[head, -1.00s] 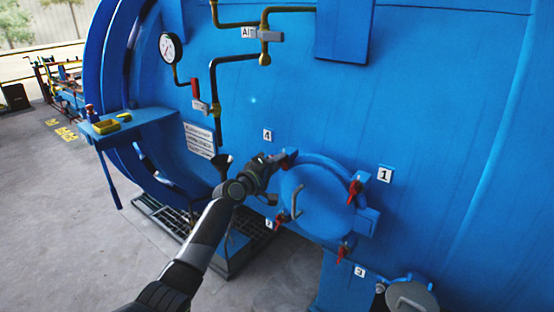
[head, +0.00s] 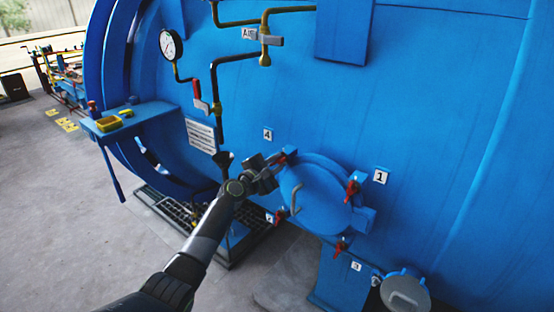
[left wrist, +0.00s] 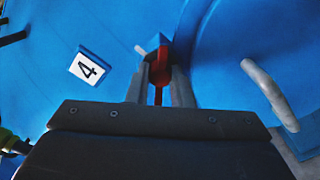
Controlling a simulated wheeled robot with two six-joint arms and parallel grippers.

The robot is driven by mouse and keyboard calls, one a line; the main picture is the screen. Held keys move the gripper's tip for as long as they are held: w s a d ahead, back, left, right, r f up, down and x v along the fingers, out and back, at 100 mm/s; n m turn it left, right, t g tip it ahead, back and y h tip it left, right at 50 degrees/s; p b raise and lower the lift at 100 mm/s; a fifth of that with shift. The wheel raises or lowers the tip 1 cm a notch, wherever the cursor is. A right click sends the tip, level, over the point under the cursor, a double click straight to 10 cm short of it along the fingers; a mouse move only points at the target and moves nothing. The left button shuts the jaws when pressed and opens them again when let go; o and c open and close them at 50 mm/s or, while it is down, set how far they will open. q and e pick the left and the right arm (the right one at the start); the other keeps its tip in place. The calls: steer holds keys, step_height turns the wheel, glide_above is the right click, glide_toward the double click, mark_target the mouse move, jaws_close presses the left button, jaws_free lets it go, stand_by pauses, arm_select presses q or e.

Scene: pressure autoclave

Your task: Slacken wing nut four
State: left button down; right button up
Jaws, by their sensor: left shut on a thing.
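Wing nut four is red and sits at the upper left rim of the round blue hatch (head: 318,196), beside the label plate 4 (head: 268,134). My left gripper (head: 277,165) reaches it from the left. In the left wrist view the red wing nut (left wrist: 158,74) stands between the two grey fingers of my left gripper (left wrist: 160,88), which is shut on it. The label plate 4 (left wrist: 88,67) is left of the fingers there. In the head view the gripper covers part of this nut. My right gripper is not in view.
The hatch's bent grey handle (left wrist: 270,92) is right of my fingers. A round grey-capped port (head: 405,293) is at the lower right.

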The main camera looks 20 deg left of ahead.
arm_select(q)
steer(key=shift+f+n+p, duration=0.1)
steer(key=shift+n+p, duration=0.55)
steer(key=shift+n, duration=1.35)
steer(key=c, duration=1.3)
jaws_free()
steer(key=shift+s, duration=0.1)
steer(key=shift+s+a, duration=0.1)
steer(key=shift+s, duration=0.1)
steer(key=p+v, duration=0.2)
steer(key=v, duration=1.5)
